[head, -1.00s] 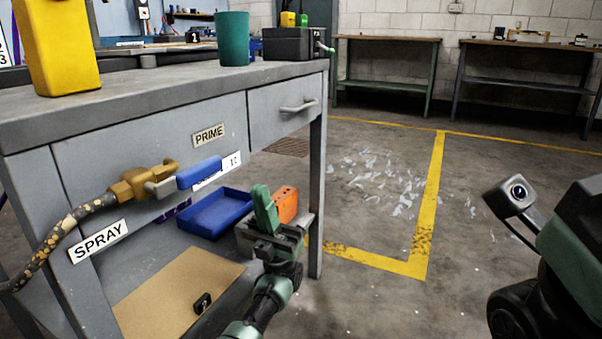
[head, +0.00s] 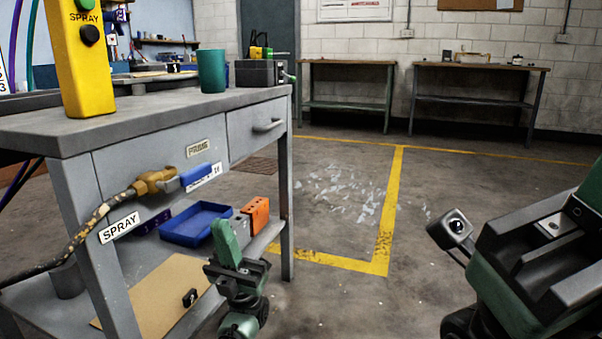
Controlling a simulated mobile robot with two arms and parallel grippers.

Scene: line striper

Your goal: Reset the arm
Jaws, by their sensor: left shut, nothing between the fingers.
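My left gripper (head: 228,243) is at the bottom centre of the head view, in front of the bench's lower shelf. Its green fingers are together, with nothing between them, and point up. It is close in the picture to an orange block (head: 256,214) and a blue tray (head: 192,224), but I cannot tell the exact gap. Part of my right arm fills the lower right, with a small camera on it. Its fingertips are outside the frame.
The grey bench (head: 150,127) stands at left, carrying a yellow control box (head: 82,65) and a green cup (head: 211,71). A brass valve (head: 155,181) with a blue handle (head: 195,177) and hose is at its front. Yellow-lined floor (head: 340,220) is open; two tables stand behind.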

